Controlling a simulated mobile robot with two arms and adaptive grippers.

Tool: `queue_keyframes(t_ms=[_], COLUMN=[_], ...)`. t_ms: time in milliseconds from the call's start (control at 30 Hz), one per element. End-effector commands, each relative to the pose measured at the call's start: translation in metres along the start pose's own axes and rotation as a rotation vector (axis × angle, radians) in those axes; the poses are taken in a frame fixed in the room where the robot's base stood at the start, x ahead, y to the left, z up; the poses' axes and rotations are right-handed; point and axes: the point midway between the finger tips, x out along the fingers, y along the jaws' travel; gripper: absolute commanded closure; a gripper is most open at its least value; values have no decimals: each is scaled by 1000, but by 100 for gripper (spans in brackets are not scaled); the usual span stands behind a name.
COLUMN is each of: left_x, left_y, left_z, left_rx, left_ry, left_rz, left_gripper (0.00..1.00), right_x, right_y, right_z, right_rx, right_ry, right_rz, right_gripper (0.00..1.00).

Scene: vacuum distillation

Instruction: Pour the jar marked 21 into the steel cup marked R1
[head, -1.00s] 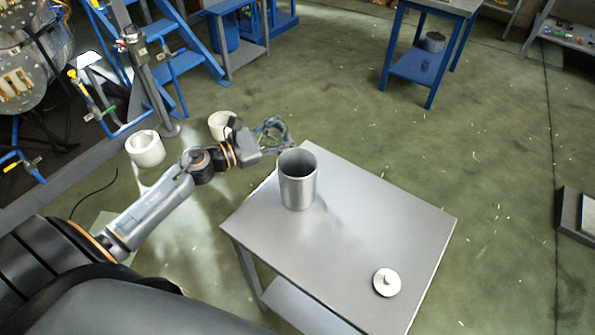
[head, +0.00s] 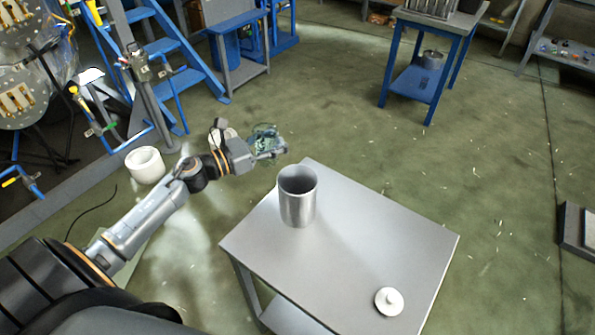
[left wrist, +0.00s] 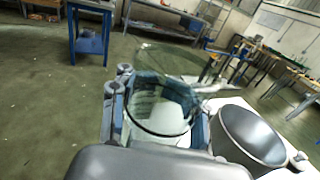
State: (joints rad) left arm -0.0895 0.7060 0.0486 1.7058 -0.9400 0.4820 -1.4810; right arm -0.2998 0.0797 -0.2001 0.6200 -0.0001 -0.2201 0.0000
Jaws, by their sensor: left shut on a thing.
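My left gripper (head: 272,149) is shut on a clear glass jar (head: 264,133) and holds it in the air, up and left of the steel cup in the head view. The jar (left wrist: 160,110) also shows between the fingers in the left wrist view; something pale shows through it. I cannot read a mark on it. The steel cup (head: 298,198) is open and stands upright on the grey table; its mouth also shows right of the jar in the left wrist view (left wrist: 250,135). No mark on the cup is legible. My right gripper is not in view.
A white round lid with a knob (head: 389,301) lies on the grey table (head: 370,235) near its front right. The table is otherwise clear. A white pot (head: 145,166) stands at the left. A blue-framed table (head: 430,50) stands at the back.

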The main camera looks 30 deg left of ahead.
Motion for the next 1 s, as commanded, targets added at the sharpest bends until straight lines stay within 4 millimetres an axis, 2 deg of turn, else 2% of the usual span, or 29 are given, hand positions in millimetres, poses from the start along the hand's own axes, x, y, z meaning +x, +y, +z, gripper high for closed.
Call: queue_keyframes(t_ms=[33, 333, 567, 1000], left_x=[0, 0, -3, -27], left_y=[0, 0, -7, -54], left_z=[12, 46, 50, 57], left_rx=[1, 1, -1, -3], left_ry=[0, 0, 1, 0], left_rz=[0, 0, -2, 0], left_gripper=[100, 100, 100, 100], right_x=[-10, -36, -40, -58], right_y=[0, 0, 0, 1], right_z=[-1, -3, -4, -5], right_rx=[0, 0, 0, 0], right_ry=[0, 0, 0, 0], right_rz=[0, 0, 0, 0], right_gripper=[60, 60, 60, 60])
